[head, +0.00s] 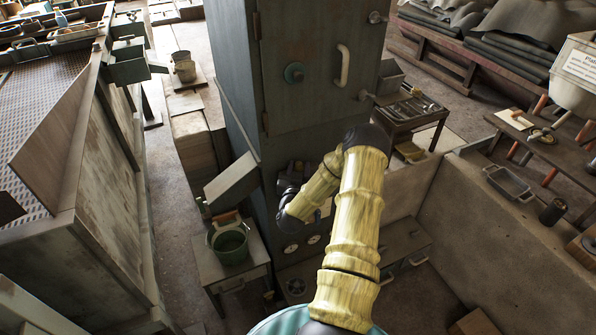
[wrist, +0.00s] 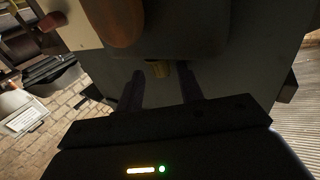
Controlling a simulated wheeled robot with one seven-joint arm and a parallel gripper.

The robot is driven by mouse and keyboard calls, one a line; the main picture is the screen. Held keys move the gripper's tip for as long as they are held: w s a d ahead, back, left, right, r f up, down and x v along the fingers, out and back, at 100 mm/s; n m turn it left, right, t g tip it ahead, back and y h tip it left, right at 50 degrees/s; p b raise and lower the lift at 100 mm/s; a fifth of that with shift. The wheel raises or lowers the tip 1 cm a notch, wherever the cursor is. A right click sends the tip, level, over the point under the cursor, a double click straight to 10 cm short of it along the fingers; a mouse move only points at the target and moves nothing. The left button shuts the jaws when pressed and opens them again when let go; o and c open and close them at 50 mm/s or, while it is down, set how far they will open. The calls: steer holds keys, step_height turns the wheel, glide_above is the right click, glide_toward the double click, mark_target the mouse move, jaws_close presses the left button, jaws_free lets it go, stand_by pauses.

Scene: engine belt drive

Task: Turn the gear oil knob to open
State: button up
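In the wrist view my gripper (wrist: 160,82) is open, with its two dark fingers apart. In the head view my gripper (head: 287,205) is at the lower front of the tall grey-green cabinet (head: 310,100), partly hidden by my arm.
A rounded brown-orange part (wrist: 116,20) hangs close above the left finger. A tilted grey panel (head: 232,182) and a green bucket (head: 229,243) on a small table stand left of my gripper. Gauges (head: 291,249) sit below it. A low wall (head: 500,245) is at the right.

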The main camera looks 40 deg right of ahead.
steer(key=shift+a+n+y, duration=0.1)
steer(key=shift+n+y, duration=0.2)
steer(key=shift+s+d+n+t+y+p, duration=0.1)
steer(key=shift+d+n+t+y+p, duration=0.1)
steer(key=shift+n+t+y, duration=0.85)
steer(key=shift+s+d+n+t+y+p, duration=0.15)
steer(key=shift+n+t+y, duration=0.25)
steer(key=shift+n+y, duration=0.7)
steer(key=shift+d+n+t+y+p, duration=0.25)
steer(key=shift+n+t+y, duration=0.4)
steer(key=shift+y, duration=0.9)
steer(key=shift+s+a+f, duration=0.1)
steer(key=shift+s+f, duration=0.05)
steer(key=shift+s, duration=0.15)
steer(key=b+v, duration=0.5)
steer(key=v, duration=1.1)
steer(key=w+a+f+n+g+y+b, duration=0.55)
steer(key=a+f+g+b, duration=0.25)
steer(key=a+f, duration=0.25)
steer(key=s+a+m+g+h+b, duration=0.1)
steer(key=s+a+g+b, duration=0.3)
steer(key=a+b, duration=0.4)
steer(key=shift+s+a+f+m+g+b, duration=0.25)
steer(key=shift+a+m+g, duration=0.3)
steer(key=shift+a, duration=2)
